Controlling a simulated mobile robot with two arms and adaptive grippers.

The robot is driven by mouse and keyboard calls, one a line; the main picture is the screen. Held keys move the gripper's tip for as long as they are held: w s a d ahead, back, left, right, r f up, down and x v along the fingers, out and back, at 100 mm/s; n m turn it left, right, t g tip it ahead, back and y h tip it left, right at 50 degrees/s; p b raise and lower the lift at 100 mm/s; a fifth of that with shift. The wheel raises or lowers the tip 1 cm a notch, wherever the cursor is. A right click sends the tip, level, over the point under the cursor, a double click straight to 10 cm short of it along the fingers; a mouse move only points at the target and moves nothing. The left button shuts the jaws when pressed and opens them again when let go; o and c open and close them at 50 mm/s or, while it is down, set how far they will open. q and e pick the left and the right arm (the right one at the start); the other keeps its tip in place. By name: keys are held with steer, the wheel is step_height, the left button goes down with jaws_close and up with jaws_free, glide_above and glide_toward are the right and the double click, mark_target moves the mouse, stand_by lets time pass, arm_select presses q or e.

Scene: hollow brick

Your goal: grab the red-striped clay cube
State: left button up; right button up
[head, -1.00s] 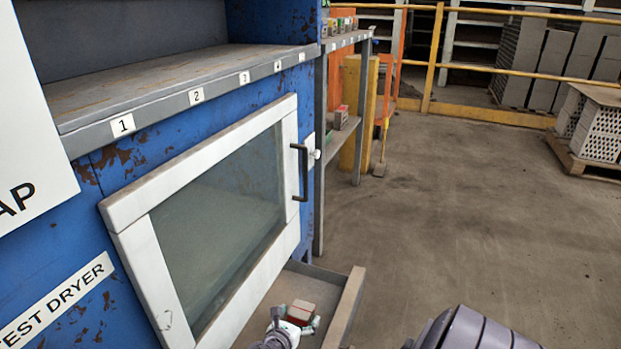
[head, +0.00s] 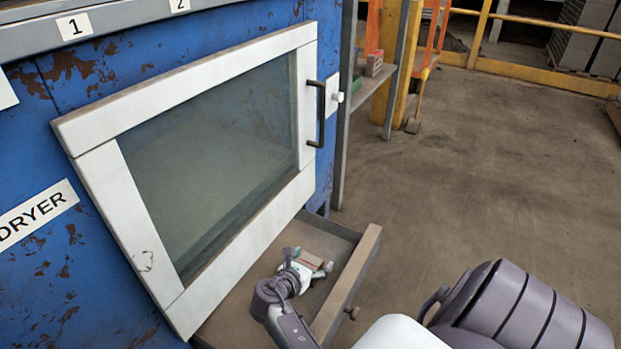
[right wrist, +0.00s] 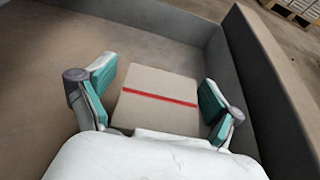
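The red-striped clay cube (right wrist: 158,98) is a pale beige block with a thin red line across its top, in the right wrist view. It lies in the open drawer (head: 350,285) below the glass door. My right gripper (right wrist: 157,92) is over the drawer, with its teal-padded fingers on either side of the cube. Narrow gaps show between the pads and the cube, so the fingers look open around it. In the head view the cube (head: 311,259) is partly hidden by the gripper. My left gripper is not in view.
The white-framed dryer door (head: 205,150) with a dark handle (head: 320,112) stands just above the drawer. The drawer's grey walls (right wrist: 245,80) rise close beside the gripper. A shelf rack (head: 370,85) stands beyond. Open concrete floor (head: 480,180) lies to the right.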

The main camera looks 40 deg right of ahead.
steer(key=c, duration=1)
steer(key=shift+r, duration=0.1)
